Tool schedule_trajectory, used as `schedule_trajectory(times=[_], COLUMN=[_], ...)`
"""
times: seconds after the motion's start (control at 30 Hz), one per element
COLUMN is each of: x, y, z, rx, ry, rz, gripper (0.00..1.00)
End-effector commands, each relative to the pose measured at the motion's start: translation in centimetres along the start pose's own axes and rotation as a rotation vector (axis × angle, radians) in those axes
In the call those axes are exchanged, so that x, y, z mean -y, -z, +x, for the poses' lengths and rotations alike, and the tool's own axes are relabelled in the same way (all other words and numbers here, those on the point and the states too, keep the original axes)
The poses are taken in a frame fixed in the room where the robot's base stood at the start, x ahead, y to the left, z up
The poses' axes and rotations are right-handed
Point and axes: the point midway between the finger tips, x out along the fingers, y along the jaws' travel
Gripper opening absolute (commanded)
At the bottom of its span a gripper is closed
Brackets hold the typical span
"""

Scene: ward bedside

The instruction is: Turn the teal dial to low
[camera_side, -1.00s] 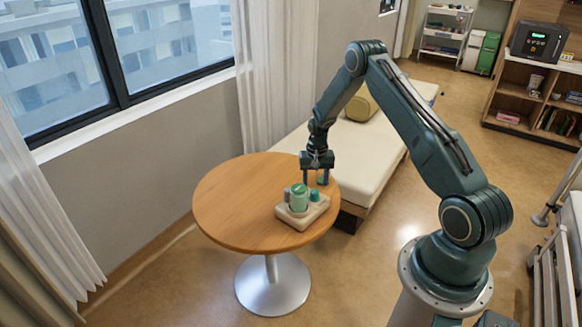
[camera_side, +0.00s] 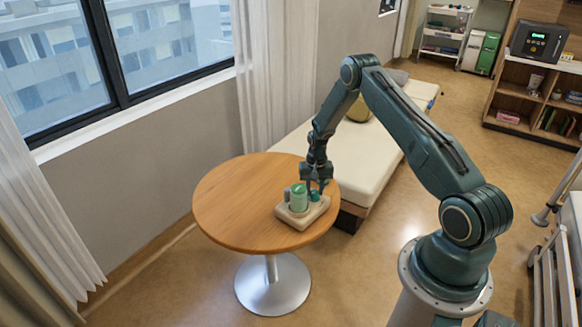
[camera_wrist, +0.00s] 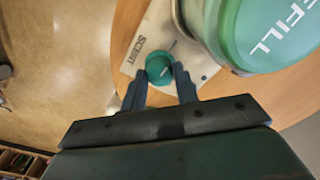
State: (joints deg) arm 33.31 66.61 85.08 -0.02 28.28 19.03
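The teal dial (camera_wrist: 159,67) is a small round knob on the beige base (camera_wrist: 145,42) of a device, next to a larger green container. In the wrist view my gripper (camera_wrist: 160,78) has one finger on each side of the dial, with both inner faces against its edges. The letters "SCENT" show on the base beside it. In the side view my gripper (camera_side: 315,184) is down at the dial (camera_side: 314,196), on the right part of the base (camera_side: 296,221). I cannot read the dial's setting; low is not legible.
The green container (camera_wrist: 265,35), marked with letters ending in "FILL", stands close to my right finger in the wrist view. A grey piece (camera_side: 287,194) stands at its left. The round wooden table (camera_side: 235,205) is otherwise clear. A bed (camera_side: 360,160) lies behind it.

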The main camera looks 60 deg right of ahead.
Motion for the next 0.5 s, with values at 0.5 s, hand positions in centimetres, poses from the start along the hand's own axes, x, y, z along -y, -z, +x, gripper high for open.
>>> schedule_trajectory(times=[0.5], x=[-0.01], y=[0.00], z=[-0.04], rx=[0.001], ry=[-0.001], rz=[0.088], gripper=[0.07])
